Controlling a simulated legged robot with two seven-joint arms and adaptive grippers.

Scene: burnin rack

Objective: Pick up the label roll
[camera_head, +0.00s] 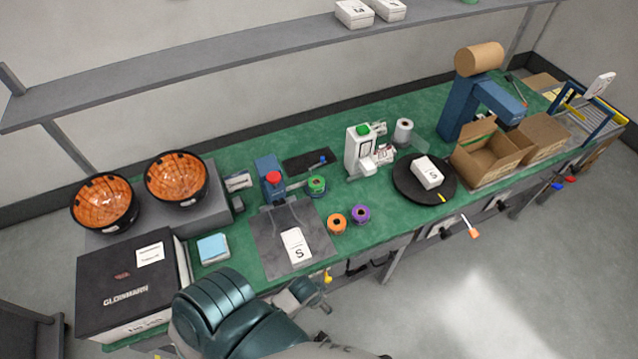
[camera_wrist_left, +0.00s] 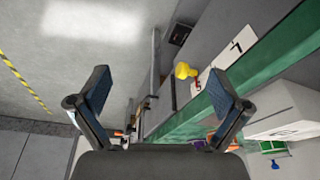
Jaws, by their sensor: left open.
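A white roll (camera_head: 403,131), which looks like the label roll, stands on the green bench top just right of a white device with a green button (camera_head: 361,150). My left gripper (camera_head: 308,292) is low at the bench's front edge, well in front of and to the left of the roll, and touches nothing that I can see. In the left wrist view its two fingers (camera_wrist_left: 158,82) are spread wide with nothing between them. The roll cannot be made out in the left wrist view. My right gripper is not in view.
Orange (camera_head: 337,223) and purple (camera_head: 360,214) spools sit near the front edge. A black turntable (camera_head: 408,186) carries a white box, beside an open carton (camera_head: 487,158). A blue machine (camera_head: 468,108) stands behind. A shelf (camera_head: 240,57) runs above the bench.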

